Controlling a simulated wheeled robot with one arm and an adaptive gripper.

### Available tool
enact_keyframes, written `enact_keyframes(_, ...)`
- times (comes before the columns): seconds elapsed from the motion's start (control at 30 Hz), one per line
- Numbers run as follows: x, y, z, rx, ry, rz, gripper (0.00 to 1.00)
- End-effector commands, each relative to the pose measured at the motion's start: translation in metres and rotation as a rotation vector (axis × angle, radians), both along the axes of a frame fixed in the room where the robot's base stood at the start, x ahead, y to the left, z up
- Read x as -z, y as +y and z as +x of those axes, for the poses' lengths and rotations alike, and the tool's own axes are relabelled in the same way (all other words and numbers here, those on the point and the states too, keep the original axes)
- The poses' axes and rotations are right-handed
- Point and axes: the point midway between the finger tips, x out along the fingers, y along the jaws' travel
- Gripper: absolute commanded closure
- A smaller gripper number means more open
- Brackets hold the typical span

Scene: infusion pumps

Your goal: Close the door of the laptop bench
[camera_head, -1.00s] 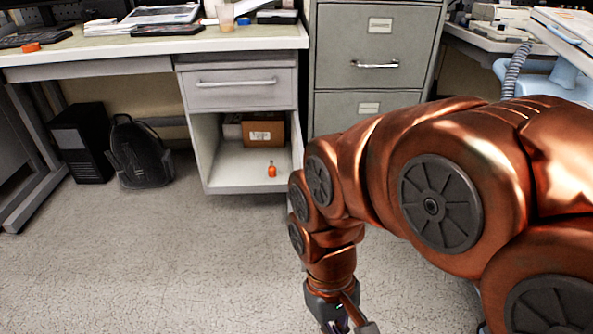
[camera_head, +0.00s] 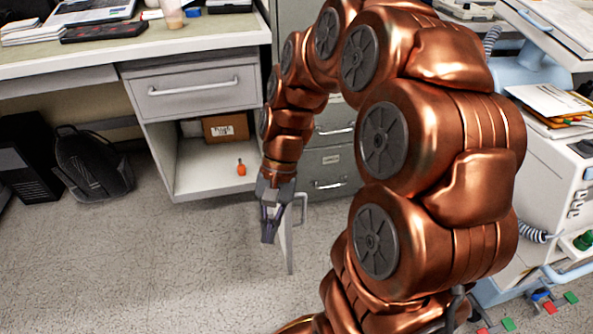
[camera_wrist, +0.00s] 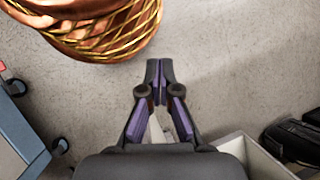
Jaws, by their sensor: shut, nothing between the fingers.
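The laptop bench (camera_head: 90,48) has a lower compartment (camera_head: 185,168) that stands open below a shut drawer (camera_head: 195,92). Its white door (camera_head: 287,250) is swung out toward me on the compartment's right side, seen nearly edge-on, with a handle (camera_head: 304,210) on its right face. My gripper (camera_head: 269,238) is shut and empty, pointing down, just left of the door and overlapping its upper part in the head view. I cannot tell if they touch. In the wrist view, the shut fingertips (camera_wrist: 160,65) are over bare floor, and a pale strip, probably the door, shows between the finger bases.
Inside the compartment are a cardboard box (camera_head: 226,127) and a small orange bottle (camera_head: 241,168). A grey filing cabinet (camera_head: 335,160) stands behind my arm. A black backpack (camera_head: 90,165) is at left and a medical cart (camera_head: 560,180) at right.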

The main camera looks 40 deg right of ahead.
Motion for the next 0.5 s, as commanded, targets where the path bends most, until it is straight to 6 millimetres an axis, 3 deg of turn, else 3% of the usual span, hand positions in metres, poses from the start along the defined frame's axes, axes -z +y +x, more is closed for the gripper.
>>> enact_keyframes(0.03, -0.01, -0.012, 0.014, 0.077, 0.012, 0.021, 1.0)
enact_keyframes(0.2, -0.021, -0.056, 0.051, 0.341, 0.052, 0.088, 1.0)
enact_keyframes(0.37, -0.026, -0.11, 0.077, 0.596, 0.101, 0.154, 1.0)
enact_keyframes(0.5, -0.025, -0.164, 0.088, 0.821, 0.147, 0.211, 1.0)
